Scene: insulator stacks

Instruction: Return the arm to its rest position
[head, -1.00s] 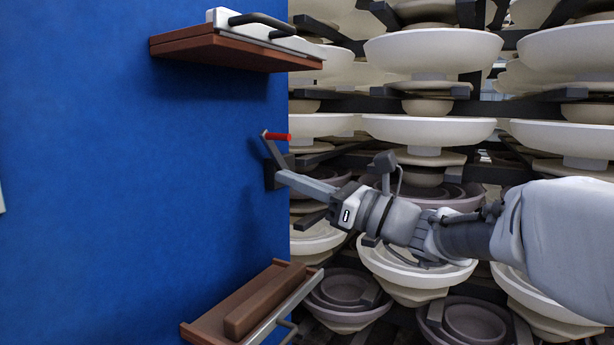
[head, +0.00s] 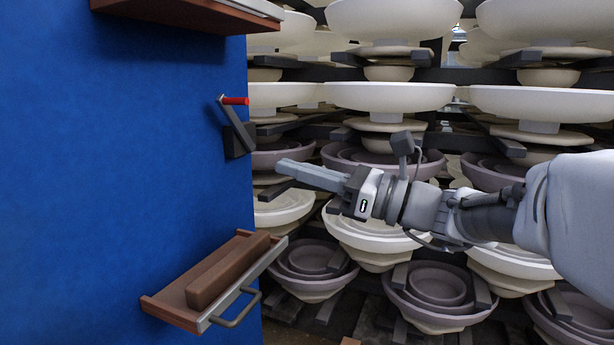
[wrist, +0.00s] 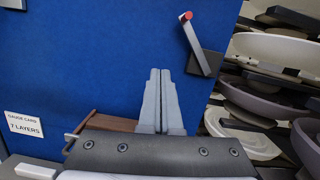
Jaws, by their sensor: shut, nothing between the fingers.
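My gripper (head: 283,167) is shut and empty. In the head view it points left toward the blue panel (head: 120,150), apart from it, in front of the stacks. In the wrist view its two fingers (wrist: 161,75) lie side by side against the blue panel behind. My arm (head: 480,215) reaches in from the right. A dark lever with a red handle (head: 235,101) is on the panel's right edge, up and left of the fingertips. It also shows in the wrist view (wrist: 186,16), up and right of the fingers.
A brown drawer with a brown block (head: 228,272) juts from the panel below my gripper. Another brown shelf (head: 190,12) juts out above. Racks of pale insulators (head: 390,96) stand close behind my arm. A white card reading 7 LAYERS (wrist: 24,124) is on the panel.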

